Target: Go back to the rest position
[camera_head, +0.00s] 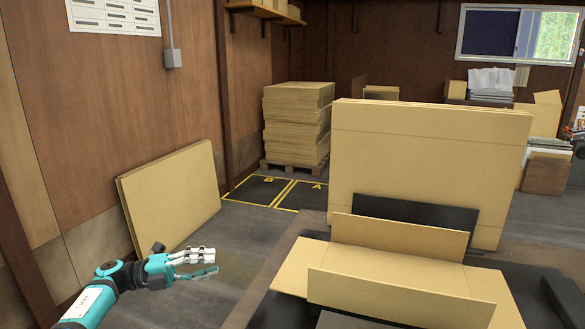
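My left arm comes in from the lower left, teal and black. Its gripper (212,263) hangs over the open floor, to the left of the dark work table (268,312). My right gripper is not in this view.
An open cardboard tray box (400,285) lies on the table. A large upright stack of cardboard sheets (425,150) stands behind it. Flat cardboard (175,195) leans on the left wall. Stacked cartons (297,125) stand on a pallet by the marked floor bays.

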